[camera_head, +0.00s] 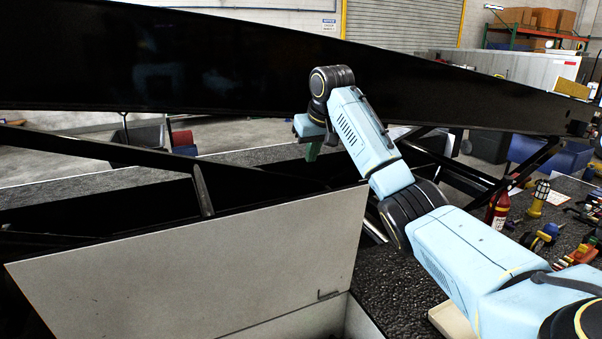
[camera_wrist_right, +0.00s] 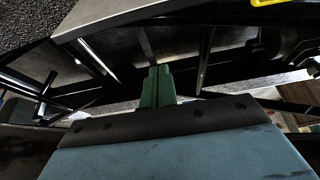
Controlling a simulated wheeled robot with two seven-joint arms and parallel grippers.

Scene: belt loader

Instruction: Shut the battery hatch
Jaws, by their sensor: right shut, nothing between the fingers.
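The battery hatch (camera_head: 200,260) is a large pale grey panel in the head view. It stands raised and tilted open, with a small latch-like mark near its lower right corner. Below it, part of the open pale box (camera_head: 300,325) shows at the bottom edge. My right gripper (camera_head: 311,150) is beyond the hatch's upper edge, near its right end, with green fingers pointing down. In the wrist view its fingers (camera_wrist_right: 157,86) are together and empty. I cannot tell whether they touch the panel. My left gripper is in neither view.
A long black beam (camera_head: 220,70) crosses behind my right arm, with black struts below it. On the dark textured surface at right are a red bottle (camera_head: 498,208), a yellow lamp (camera_head: 538,198) and several tools. Little free room shows around the gripper.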

